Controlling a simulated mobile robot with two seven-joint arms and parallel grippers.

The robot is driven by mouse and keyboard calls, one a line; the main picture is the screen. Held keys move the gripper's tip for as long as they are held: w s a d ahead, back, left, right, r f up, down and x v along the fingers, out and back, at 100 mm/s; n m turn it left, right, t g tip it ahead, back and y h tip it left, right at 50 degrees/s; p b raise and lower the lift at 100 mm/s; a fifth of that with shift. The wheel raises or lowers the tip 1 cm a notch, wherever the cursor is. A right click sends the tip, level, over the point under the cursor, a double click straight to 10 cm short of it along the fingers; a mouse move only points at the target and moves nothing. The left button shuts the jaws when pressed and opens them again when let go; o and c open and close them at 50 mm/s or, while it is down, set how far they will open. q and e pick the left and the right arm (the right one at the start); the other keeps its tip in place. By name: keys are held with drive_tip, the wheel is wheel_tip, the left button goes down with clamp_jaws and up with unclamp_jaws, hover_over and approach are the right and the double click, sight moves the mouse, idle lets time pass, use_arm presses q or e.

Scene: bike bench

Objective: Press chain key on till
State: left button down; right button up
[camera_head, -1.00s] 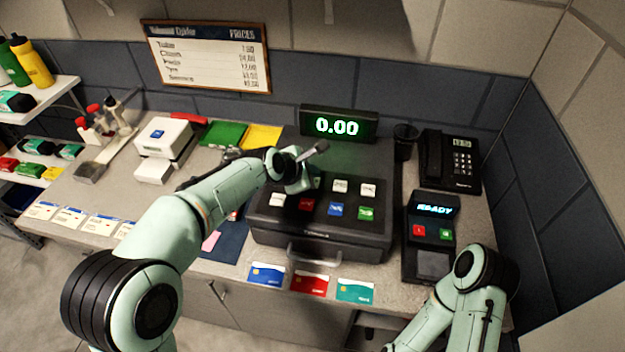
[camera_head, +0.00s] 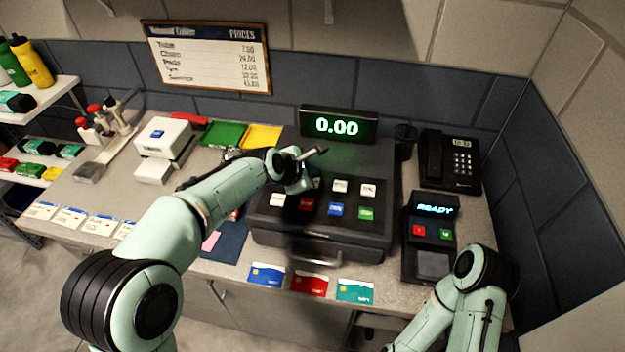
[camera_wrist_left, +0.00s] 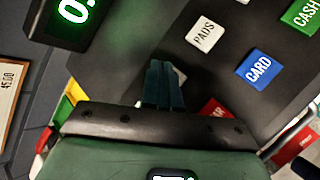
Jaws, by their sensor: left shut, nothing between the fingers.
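The till (camera_head: 320,238) is a dark box with coloured keys on its sloped top, and its green display (camera_head: 338,125) reads 0.00. My left gripper (camera_head: 318,152) is shut and empty over the back left of the keys. In the left wrist view its closed fingers (camera_wrist_left: 163,85) point over the key panel beside the white PADS key (camera_wrist_left: 205,34). The blue CARD key (camera_wrist_left: 258,67), green CASH key (camera_wrist_left: 303,12) and a partly covered red key (camera_wrist_left: 216,108) also show. No chain label is readable; my gripper and wrist hide part of the keys. I cannot tell whether the fingers touch a key.
A card terminal (camera_head: 431,231) reading READY and a black phone (camera_head: 450,160) stand right of the till. Three cards, including a red one (camera_head: 310,284), lie in front of it. A price board (camera_head: 207,57) hangs behind. My right arm is at the lower right.

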use_arm(q)
drive_tip(key=shift+f, duration=0.1)
idle(0.5)
drive_tip(key=shift+f, duration=0.35)
use_arm(e)
drive_tip(key=shift+s+f, duration=0.15)
drive_tip(key=shift+f, duration=0.05)
use_arm(q)
drive_tip(key=shift+f, duration=0.15)
drive_tip(key=shift+r, duration=0.65)
use_arm(e)
drive_tip(key=shift+w+r, duration=0.5)
use_arm(q)
drive_tip(key=shift+p, duration=0.3)
